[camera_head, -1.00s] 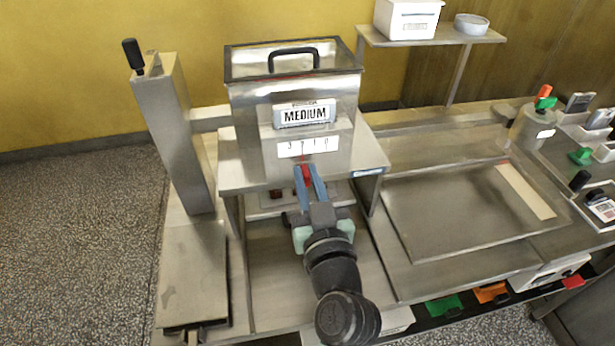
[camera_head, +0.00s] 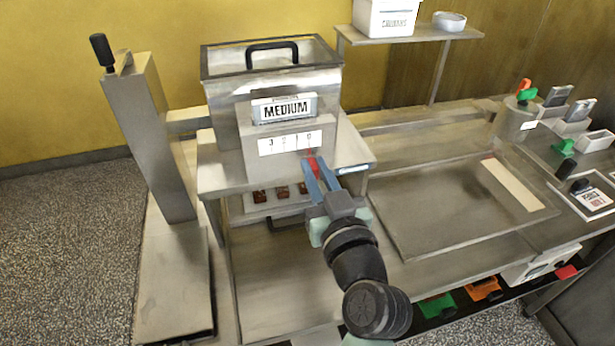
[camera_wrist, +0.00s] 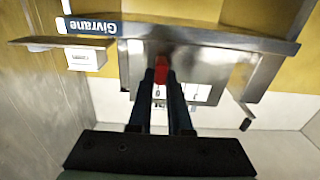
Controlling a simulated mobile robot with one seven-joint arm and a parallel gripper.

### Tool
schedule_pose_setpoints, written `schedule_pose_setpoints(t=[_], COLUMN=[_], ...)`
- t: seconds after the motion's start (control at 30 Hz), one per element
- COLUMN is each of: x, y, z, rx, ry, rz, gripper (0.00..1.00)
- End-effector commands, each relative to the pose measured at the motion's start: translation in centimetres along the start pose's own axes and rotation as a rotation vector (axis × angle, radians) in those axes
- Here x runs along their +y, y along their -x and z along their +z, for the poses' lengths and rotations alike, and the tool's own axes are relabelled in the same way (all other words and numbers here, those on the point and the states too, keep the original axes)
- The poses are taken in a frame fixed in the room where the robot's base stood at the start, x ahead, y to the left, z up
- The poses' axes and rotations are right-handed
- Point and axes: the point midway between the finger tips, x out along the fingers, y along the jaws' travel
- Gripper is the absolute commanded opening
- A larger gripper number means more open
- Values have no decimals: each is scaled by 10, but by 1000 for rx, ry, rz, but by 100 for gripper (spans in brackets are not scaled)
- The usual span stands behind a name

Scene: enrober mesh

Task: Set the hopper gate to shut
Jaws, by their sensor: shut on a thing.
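The hopper (camera_head: 272,95) is a steel box with a black top handle and a MEDIUM label. Below the label is a white scale plate (camera_head: 290,143) with figures falling from 3 at the left to 0 at the right. The red gate handle (camera_head: 314,163) sits under the right end of this plate, close to the 0. My gripper (camera_head: 319,172) is shut on the red handle, its blue fingers reaching up from below. The wrist view shows the red handle (camera_wrist: 160,74) between the fingertips, partly hidden by them, and part of the scale plate (camera_wrist: 196,93) upside down.
Brown pieces (camera_head: 281,192) lie under the hopper's shelf. A steel post with a black knob (camera_head: 102,48) stands at left. A wide steel tray (camera_head: 440,210) lies at right. A raised shelf (camera_head: 405,36) carries a white box and a round dish.

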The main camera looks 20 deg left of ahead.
Motion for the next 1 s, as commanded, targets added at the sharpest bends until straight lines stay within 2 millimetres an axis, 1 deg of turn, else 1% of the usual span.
schedule_pose_setpoints(t=[0.03,0.13,0.17,0.3,0.33,0.6,0.73,0.87,1.0], x=[4,5,5,4,4,2,2,3,3], y=[1,1,1,1,1,1,8,28,60], z=[-1,-1,-1,-1,-1,-1,0,2,3], rx=[1,1,2,1,1,1,1,0,0], ry=[2,3,3,3,3,2,2,2,2], rz=[11,12,13,11,11,7,8,11,12], gripper=[0,0,19,44,48,48,48,48,48])
